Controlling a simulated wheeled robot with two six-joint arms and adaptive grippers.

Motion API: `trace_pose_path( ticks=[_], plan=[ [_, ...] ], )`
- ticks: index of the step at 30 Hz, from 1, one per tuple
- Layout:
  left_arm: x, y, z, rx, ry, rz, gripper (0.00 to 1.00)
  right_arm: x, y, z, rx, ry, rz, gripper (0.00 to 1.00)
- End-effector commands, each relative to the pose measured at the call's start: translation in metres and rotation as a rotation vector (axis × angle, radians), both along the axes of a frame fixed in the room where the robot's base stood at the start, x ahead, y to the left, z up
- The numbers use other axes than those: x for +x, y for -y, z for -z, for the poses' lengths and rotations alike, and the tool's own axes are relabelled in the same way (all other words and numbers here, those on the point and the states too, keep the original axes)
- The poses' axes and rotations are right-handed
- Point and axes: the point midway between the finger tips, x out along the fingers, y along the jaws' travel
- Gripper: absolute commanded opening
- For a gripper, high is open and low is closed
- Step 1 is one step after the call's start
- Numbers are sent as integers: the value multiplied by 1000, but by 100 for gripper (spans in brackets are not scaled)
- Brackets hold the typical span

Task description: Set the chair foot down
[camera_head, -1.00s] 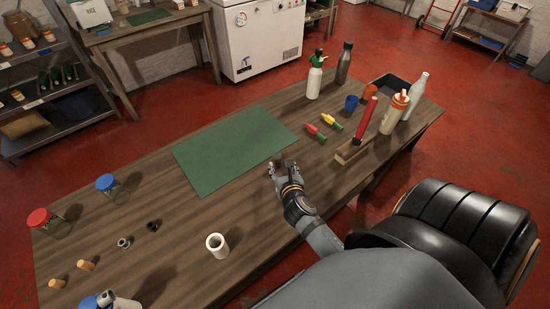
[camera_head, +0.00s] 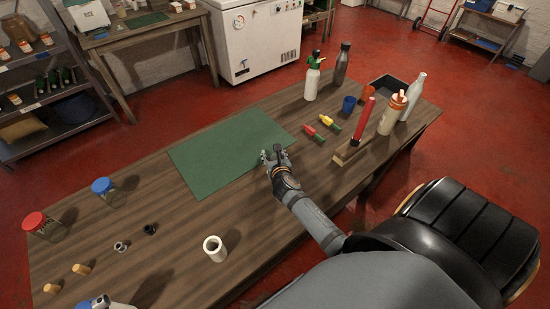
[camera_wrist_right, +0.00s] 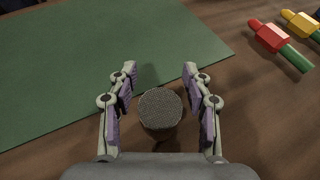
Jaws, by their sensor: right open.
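The chair foot (camera_wrist_right: 160,109) shows in the right wrist view as a dark round piece with a textured top, upright between my right gripper's fingers. My right gripper (camera_wrist_right: 161,98) is open, with a finger on each side and visible gaps to the piece. In the head view, my right gripper (camera_head: 274,155) is over the table at the near right edge of the green mat (camera_head: 225,148). The foot's lower end is hidden, so its contact with the wood is hard to tell. My left gripper is not in view.
Red (camera_head: 313,132) and yellow (camera_head: 329,122) green-ended pieces lie to the right on the wooden table (camera_head: 180,230). Bottles and a wooden block with a red upright piece (camera_head: 364,120) stand farther right. A white cylinder (camera_head: 215,249) stands near the front. The mat is clear.

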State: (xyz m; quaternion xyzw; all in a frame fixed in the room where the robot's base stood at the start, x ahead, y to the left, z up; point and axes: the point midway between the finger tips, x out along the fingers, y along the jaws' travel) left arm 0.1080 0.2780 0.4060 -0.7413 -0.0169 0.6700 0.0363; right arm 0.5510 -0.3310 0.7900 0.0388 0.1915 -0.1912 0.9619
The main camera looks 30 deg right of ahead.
Motion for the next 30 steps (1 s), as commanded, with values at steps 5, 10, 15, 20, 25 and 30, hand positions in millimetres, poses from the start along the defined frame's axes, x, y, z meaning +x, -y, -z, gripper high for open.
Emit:
trace_pose_path(
  ticks=[5, 10, 15, 20, 25, 30],
  plan=[
    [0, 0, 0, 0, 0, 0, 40, 0, 0, 0, 0, 0, 0, 36],
    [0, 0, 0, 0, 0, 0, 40, 0, 0, 0, 0, -1, 0, 13],
    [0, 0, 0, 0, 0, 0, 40, -1, 0, 0, 0, -1, 0, 1],
    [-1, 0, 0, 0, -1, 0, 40, -1, 0, 0, 0, -1, 0, 0],
    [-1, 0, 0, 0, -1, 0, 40, -1, 0, 0, 0, 0, 0, 0],
    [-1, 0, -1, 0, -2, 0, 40, 0, 0, -1, 0, 0, 0, 0]
  ],
)
